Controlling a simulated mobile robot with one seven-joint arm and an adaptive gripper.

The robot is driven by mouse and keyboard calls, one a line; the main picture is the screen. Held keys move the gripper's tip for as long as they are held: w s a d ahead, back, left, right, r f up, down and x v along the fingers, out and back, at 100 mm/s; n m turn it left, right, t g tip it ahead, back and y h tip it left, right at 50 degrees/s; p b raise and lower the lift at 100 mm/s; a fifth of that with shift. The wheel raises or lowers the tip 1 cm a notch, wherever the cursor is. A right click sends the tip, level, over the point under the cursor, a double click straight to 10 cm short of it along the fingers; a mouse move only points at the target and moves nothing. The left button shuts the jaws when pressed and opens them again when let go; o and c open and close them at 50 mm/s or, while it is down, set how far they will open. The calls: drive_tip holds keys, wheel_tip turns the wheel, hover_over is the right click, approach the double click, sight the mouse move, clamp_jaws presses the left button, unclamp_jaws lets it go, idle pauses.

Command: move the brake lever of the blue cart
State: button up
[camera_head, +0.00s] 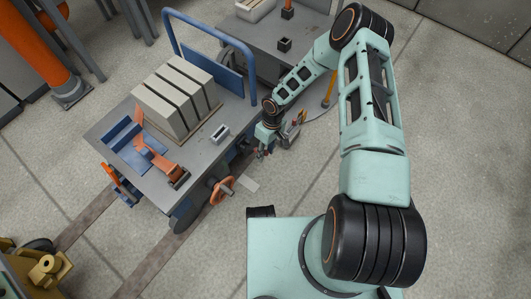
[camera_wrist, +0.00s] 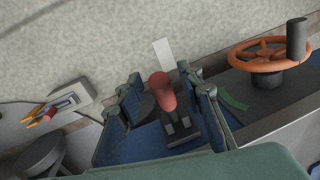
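The blue cart has a grey deck (camera_head: 210,150) and a blue push rail (camera_head: 213,35); it stands left of my arm in the head view. In the wrist view a lever with a red grip (camera_wrist: 163,91) rises from a dark slotted base on the cart's side; it looks like the brake lever. My gripper (camera_wrist: 160,80) is open, with one finger on each side of the red grip and gaps visible. In the head view my gripper (camera_head: 264,148) is low beside the cart's right edge, and the lever cannot be made out there.
An orange handwheel (camera_wrist: 268,55) sits on the same side of the cart; it also shows in the head view (camera_head: 222,190). Pale blocks (camera_head: 175,95) and an orange clamp-like part (camera_head: 158,158) are on the deck. Another grey cart (camera_head: 285,45) stands behind. Floor right of my arm is clear.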

clamp_jaws()
idle(0.3)
drive_tip(key=shift+s+f, duration=0.1)
drive_tip(key=shift+f, duration=0.05)
wheel_tip(320, 180, down, 12)
drive_tip(key=n+t+y+b, duration=0.1)
drive_tip(key=t+y+b, duration=0.6)
drive_tip(key=y+b, duration=0.2)
drive_tip(key=shift+f+y+b, duration=0.15)
drive_tip(key=shift+y+b, duration=0.15)
drive_tip(key=shift+b, duration=0.4)
